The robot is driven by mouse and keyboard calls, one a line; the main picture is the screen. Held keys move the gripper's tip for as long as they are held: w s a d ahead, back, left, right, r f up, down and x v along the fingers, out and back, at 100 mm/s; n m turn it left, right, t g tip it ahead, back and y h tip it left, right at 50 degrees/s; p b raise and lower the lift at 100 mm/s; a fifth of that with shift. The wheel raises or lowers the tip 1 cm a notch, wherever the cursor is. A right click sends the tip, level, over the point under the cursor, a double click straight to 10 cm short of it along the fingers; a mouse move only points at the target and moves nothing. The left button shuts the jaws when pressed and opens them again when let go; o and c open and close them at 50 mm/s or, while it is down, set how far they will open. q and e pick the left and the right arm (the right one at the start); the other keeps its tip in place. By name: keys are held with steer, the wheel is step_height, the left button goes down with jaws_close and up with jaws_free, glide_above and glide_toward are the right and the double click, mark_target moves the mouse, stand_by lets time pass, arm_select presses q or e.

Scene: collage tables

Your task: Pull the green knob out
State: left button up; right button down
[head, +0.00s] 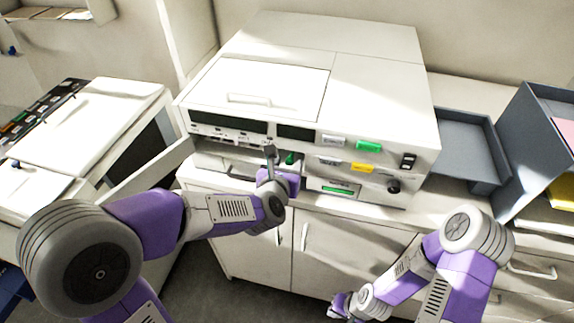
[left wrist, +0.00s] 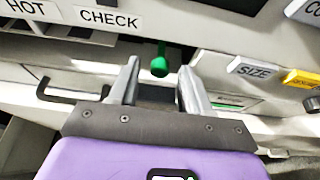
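The green knob (head: 290,158) is on the front of the white machine (head: 385,122), below its dark display strip. In the left wrist view the knob (left wrist: 160,65) hangs on a green stem between the tips of my left gripper (left wrist: 159,72), with a gap on each side. My left gripper (head: 280,160) is open and empty at the machine's front in the head view. My right gripper (head: 342,306) is low in front of the cabinet, away from the knob; its fingers are too small and dark to read.
A yellow button (head: 362,167), a green button (head: 369,146) and a black knob (head: 393,186) are to the right on the machine. A black hooked handle (left wrist: 65,92) is left of my left gripper. A grey tray (head: 468,150) is beside the machine.

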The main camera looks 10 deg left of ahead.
arm_select(q)
steer(key=shift+s, duration=0.1)
steer(key=d+p+v, duration=0.1)
steer(key=v, duration=0.6)
step_height(320, 180, down, 23)
steer(key=s+a+m+g, duration=0.15)
steer(key=m+g, duration=0.45)
steer(key=m, duration=1.1)
steer(key=s+f+m+g+h, duration=0.1)
steer(key=s+f+m+g, duration=0.1)
steer(key=s+f+m, duration=0.3)
steer(key=s+f+m+g+h, duration=0.1)
steer(key=s+f+m+g, duration=0.1)
steer(key=s+f+m, duration=0.2)
steer(key=s+f+m+g+h+b, duration=0.1)
steer(key=s+f+m+g, duration=0.1)
steer(key=s+f+m, duration=0.3)
steer(key=shift+s+d+f+m+g, duration=0.15)
steer(key=shift+f+m, duration=0.25)
steer(key=shift+f, duration=0.45)
steer(key=shift+s+d+f+m+g, duration=0.1)
steer(key=shift+s+f+m+g, duration=0.25)
steer(key=shift+f, duration=0.45)
steer(key=shift+w, duration=0.1)
